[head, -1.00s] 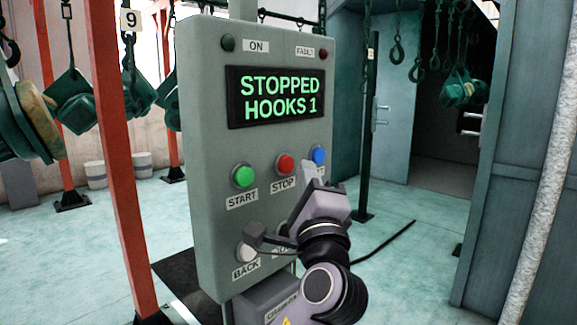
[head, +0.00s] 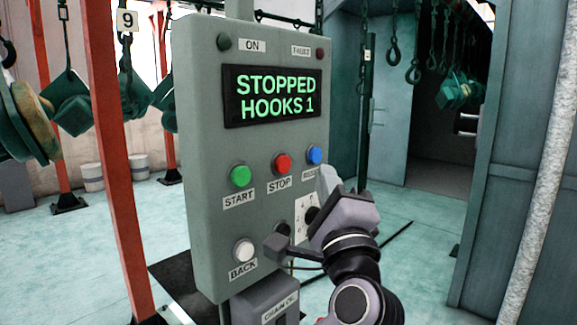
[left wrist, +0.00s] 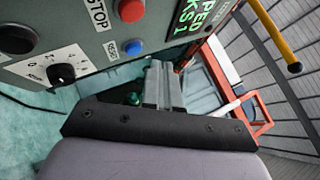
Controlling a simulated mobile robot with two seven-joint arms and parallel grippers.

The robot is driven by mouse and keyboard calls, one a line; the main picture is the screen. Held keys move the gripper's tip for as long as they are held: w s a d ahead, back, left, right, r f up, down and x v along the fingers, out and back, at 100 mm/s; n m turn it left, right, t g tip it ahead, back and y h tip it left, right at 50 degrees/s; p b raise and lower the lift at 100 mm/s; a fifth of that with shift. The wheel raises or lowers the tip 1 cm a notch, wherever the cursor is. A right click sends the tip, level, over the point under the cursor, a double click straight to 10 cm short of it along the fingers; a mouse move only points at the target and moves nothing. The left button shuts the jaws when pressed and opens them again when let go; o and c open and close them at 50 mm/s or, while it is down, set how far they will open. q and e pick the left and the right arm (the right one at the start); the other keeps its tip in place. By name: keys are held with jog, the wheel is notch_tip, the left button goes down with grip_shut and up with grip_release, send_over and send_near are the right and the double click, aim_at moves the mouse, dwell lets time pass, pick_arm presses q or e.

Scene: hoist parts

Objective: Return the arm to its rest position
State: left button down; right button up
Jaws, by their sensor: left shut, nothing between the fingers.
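My left gripper (head: 325,180) is shut and empty. In the head view it stands in front of the lower right part of the grey control panel (head: 215,120), just below the blue button (head: 314,155). In the left wrist view its closed fingers (left wrist: 163,85) point away past the panel's edge, and the blue button (left wrist: 133,47) and red stop button (left wrist: 130,10) are beside them. The panel's display (head: 272,96) reads "STOPPED HOOKS 1". My right gripper is not in view.
The panel also has a green start button (head: 240,176), a white back button (head: 243,250) and a rotary knob (left wrist: 62,74). An orange post (head: 115,160) stands left of the panel. Hooks and hoists hang behind. A pale pipe (head: 540,170) is at the right. Open floor lies between.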

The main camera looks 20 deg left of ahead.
pick_arm(q)
notch_tip(320, 180, down, 33)
jog(key=s+a+n+g+h, duration=0.2)
jog(key=g+h, duration=0.3)
jog(key=h, duration=0.5)
jog(key=s+a+f+n+g+h, duration=0.1)
jog(key=s+a+f+n+g, duration=0.1)
jog(key=s+f+n, duration=0.3)
jog(key=s+a+f+n+g+h, duration=0.2)
jog(key=s+f+n, duration=0.4)
jog(key=s+f, duration=0.7)
jog(key=s, duration=0.3)
jog(key=shift+a+f+g+h, duration=0.15)
jog(key=shift+f+g+h, duration=0.05)
jog(key=shift+g+h, duration=0.1)
jog(key=shift+s+a, duration=0.1)
